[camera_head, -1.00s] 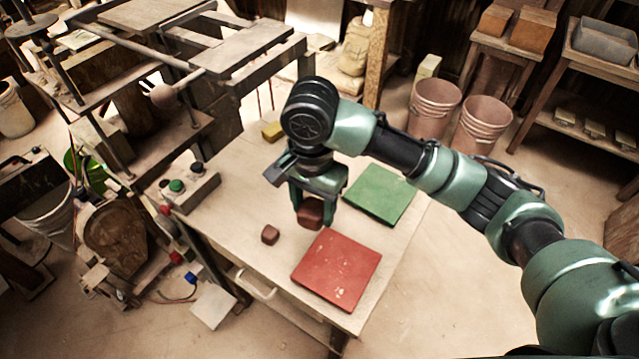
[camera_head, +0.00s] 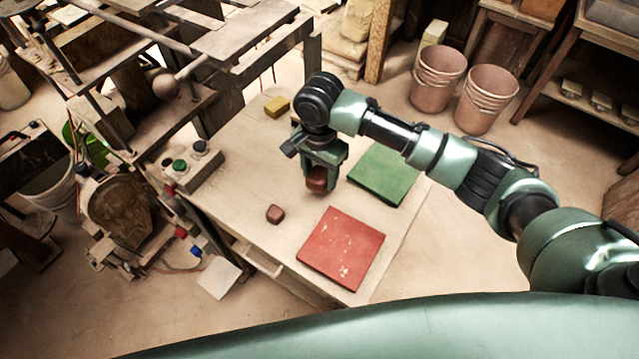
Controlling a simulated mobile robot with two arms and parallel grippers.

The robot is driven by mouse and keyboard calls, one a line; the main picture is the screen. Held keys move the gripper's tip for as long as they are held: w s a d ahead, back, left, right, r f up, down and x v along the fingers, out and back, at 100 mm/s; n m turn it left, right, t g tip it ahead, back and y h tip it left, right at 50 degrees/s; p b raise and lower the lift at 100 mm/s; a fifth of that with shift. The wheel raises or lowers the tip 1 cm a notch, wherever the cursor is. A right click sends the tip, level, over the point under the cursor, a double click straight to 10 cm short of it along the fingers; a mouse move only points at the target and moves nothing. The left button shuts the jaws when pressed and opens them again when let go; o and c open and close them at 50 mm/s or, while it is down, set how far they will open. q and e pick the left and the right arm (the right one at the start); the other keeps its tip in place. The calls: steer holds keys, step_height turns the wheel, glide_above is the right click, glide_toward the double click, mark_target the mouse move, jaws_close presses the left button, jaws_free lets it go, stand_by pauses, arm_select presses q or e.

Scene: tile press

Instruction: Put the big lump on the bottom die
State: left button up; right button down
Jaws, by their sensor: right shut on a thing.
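My right gripper (camera_head: 318,172) points down and is shut on the big lump (camera_head: 317,181), a reddish-brown block. It holds the lump over the worktable, left of the green tile. A smaller brown lump (camera_head: 274,214) lies on the table to the left and nearer. The press (camera_head: 170,100), with beams and a round-knobbed lever, stands at the left. I cannot tell for sure which part of it is the bottom die. My left gripper is not in view.
A red tile (camera_head: 341,248) and a green tile (camera_head: 388,175) lie on the worktable (camera_head: 240,238). A yellow block (camera_head: 277,106) lies at its back. A button box (camera_head: 192,171) sits at the left edge. Buckets (camera_head: 437,80) stand on the floor behind.

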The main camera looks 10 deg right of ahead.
mark_target(319, 182)
steer(key=shift+f+p, duration=0.3)
steer(key=shift+f, duration=2.45)
steer(key=c, duration=0.6)
jaws_free()
steer(key=shift+f, duration=0.1)
